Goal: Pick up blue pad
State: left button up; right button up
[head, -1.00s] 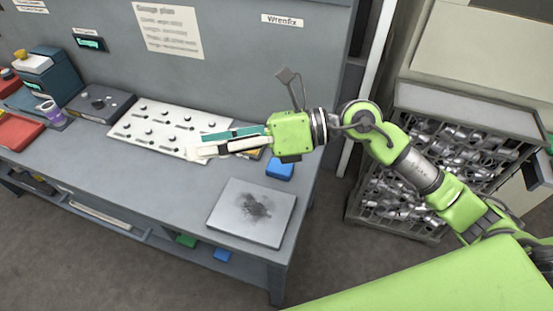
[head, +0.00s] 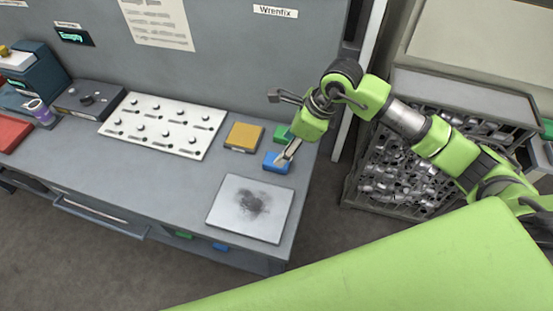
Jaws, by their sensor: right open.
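The blue pad (head: 273,162) lies on the grey bench near its right end, behind the stained plate. My right gripper (head: 284,160) points down at the pad's right side, with its fingertips at or just above the pad. It is open, and nothing shows between its fingers. I cannot tell whether it touches the pad. A yellow pad (head: 244,137) lies to the left, and a green pad (head: 283,133) lies behind, partly hidden by the gripper. My left gripper is not in view.
A stained square plate (head: 251,207) lies in front of the blue pad. A white board with several knobs (head: 163,124) lies to the left. The bench's back panel (head: 230,60) rises behind. A crate of metal parts (head: 400,165) stands on the right.

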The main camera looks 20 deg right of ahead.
jog(key=shift+a+f, duration=0.15)
jog(key=shift+f, duration=0.15)
jog(key=p+x, duration=0.1)
jog(key=x, duration=0.1)
jog(key=p+x, duration=0.1)
jog(key=x, duration=0.1)
jog(key=shift+s+a+f+p, duration=0.15)
jog(key=shift+f+p, duration=0.15)
jog(key=shift+f, duration=0.4)
jog(key=c, duration=1)
